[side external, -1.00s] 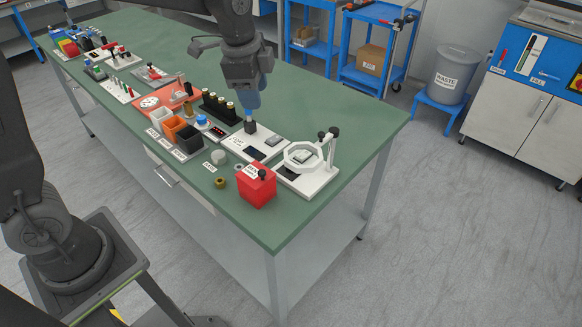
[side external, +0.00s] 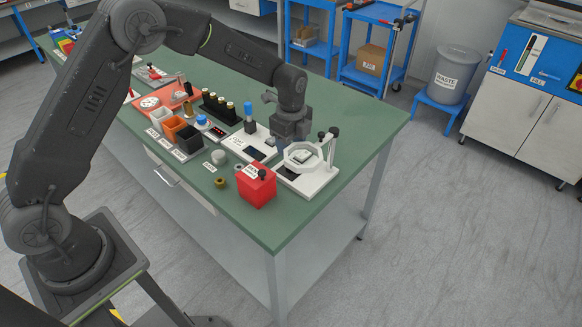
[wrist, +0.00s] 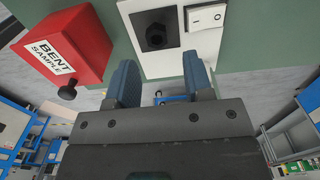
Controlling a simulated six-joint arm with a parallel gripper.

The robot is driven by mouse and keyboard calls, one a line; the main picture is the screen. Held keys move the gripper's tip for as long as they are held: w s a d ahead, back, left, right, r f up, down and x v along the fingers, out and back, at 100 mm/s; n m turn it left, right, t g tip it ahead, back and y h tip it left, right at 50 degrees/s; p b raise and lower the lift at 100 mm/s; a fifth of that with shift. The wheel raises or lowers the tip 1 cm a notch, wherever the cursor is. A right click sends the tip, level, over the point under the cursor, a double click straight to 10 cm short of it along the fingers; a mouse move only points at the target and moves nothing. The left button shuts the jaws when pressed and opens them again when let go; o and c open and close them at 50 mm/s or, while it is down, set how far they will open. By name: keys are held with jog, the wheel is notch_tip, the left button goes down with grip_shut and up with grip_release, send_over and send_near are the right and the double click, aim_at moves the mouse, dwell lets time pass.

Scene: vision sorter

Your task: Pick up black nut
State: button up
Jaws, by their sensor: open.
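The black nut (wrist: 156,37) appears as a dark ring-like piece on a dark square pad of a white plate (wrist: 174,68) in the wrist view. I cannot make out the nut in the side external view. My gripper (wrist: 159,64) is open and empty, its blue fingers spread on either side below the pad in the picture. The nut is not between the fingertips.
A red box labelled "BENT SAMPLE" (wrist: 68,42) stands left of the plate; it also shows in the side external view (side external: 257,190). A white rocker switch (wrist: 206,17) sits beside the pad. A blue-topped upright piece (side external: 250,110) stands left of my gripper. The bench's near right corner is clear.

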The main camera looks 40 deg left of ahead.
jog(key=shift+f, duration=3.2)
jog(key=c, duration=0.8)
jog(key=shift+r, duration=0.1)
